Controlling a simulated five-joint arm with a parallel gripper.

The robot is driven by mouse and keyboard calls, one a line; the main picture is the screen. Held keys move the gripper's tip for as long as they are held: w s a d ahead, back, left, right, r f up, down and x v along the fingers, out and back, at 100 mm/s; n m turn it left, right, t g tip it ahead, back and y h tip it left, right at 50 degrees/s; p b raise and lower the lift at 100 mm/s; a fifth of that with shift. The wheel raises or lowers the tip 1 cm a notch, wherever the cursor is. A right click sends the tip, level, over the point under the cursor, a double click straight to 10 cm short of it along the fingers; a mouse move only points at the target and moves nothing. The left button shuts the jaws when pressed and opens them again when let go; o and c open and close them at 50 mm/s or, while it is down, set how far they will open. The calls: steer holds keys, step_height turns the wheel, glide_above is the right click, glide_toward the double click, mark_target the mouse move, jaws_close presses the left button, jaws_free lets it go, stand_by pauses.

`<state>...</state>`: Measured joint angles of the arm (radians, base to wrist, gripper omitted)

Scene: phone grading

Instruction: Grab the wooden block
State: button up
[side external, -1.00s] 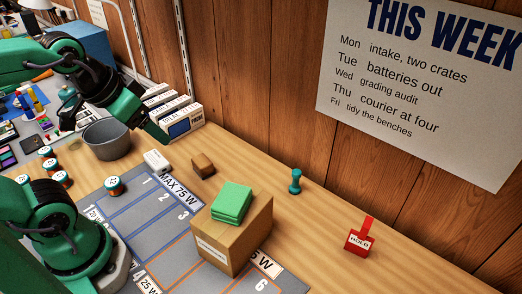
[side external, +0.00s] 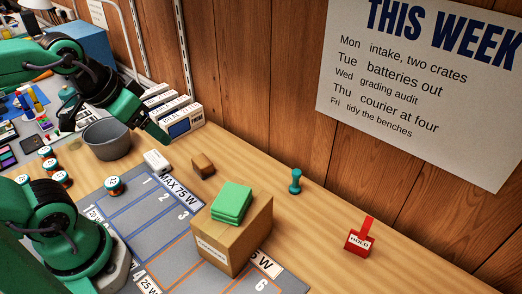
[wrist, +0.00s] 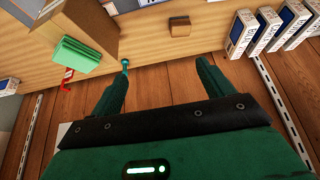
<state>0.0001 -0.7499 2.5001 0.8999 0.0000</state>
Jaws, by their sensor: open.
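The wooden block (side external: 203,165) is a small brown cube lying on the bench between the numbered mat and the wood-panelled wall. It also shows near the top of the wrist view (wrist: 180,27), ahead of the jaws and apart from them. My gripper (wrist: 160,82) is open, with its two green fingers spread and nothing between them. In the side view, my gripper (side external: 158,132) hangs above the bench, left of the block, near the phone boxes.
Phone boxes (side external: 186,126) and a grey bin (side external: 107,139) stand left of the block. A small white box (side external: 157,162) is close beside it. A cardboard box (side external: 225,247) with green pads (side external: 232,202), a teal peg (side external: 295,182) and a red HOLD tag (side external: 359,243) are to the right.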

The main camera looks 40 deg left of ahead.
steer(key=shift+w, duration=0.1)
steer(key=m+g, duration=0.2)
steer(key=g, duration=0.3)
glide_above(199, 161)
step_height(199, 161, down, 16)
steer(key=shift+d+r, duration=0.15)
steer(key=shift+r, duration=0.05)
steer(key=shift+w+f+g, duration=0.15)
steer(key=shift+f+g, duration=0.15)
steer(key=shift+f, duration=0.1)
steer(key=shift+f, duration=1.25)
steer(key=shift+f, duration=2.6)
